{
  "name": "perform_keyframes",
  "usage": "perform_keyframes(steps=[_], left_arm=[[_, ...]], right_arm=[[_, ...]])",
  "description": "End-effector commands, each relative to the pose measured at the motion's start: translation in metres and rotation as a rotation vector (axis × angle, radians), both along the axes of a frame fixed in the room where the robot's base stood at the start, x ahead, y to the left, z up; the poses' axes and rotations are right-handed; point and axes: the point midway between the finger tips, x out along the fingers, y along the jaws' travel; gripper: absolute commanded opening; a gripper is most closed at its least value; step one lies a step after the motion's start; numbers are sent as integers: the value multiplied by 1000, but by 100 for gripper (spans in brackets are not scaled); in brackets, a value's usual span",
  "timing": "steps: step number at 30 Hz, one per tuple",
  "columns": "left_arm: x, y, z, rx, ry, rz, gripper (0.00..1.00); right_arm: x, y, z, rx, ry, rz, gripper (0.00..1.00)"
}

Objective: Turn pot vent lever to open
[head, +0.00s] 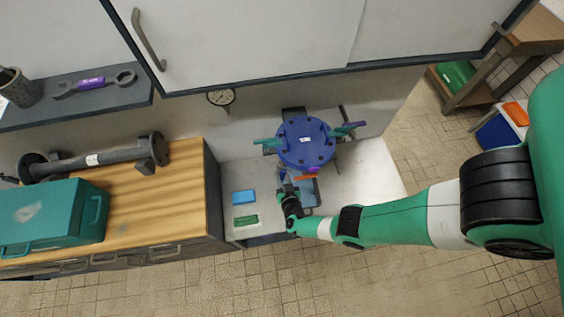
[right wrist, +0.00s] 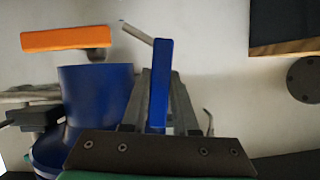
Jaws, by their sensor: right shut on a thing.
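The pot (head: 306,142) has a round blue lid with dark bolts and stands on the light bench below the wall cabinet. My right gripper (head: 287,187) is at the pot's near side. In the right wrist view, a blue lever (right wrist: 160,75) stands between the grey fingers of my right gripper (right wrist: 158,105), which is shut on it. An orange lever (head: 305,177) sits just right of the gripper; it also shows in the right wrist view (right wrist: 67,39), apart from the fingers. I cannot tell which lever is the vent lever. My left gripper is not in view.
Teal handles (head: 268,142) stick out at the pot's sides. A blue block (head: 243,197) and a green block (head: 245,220) lie left of my gripper. A gauge (head: 221,96) is on the wall. A wooden-topped cabinet (head: 150,205) with a teal toolbox (head: 55,222) stands left.

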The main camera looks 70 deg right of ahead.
Motion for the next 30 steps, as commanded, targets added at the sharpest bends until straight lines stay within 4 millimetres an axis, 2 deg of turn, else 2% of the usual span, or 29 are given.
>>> perform_keyframes(steps=[9, 25, 26, 30], left_arm=[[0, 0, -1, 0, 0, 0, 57], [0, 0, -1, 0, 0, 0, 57], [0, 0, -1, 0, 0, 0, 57], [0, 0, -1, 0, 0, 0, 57]], right_arm=[[1, 0, 0, -68, 116, 1, 0], [0, 0, 0, -83, 142, 1, 0], [0, 0, 0, -83, 142, 1, 30], [0, 0, 0, -82, 141, 0, 55]])
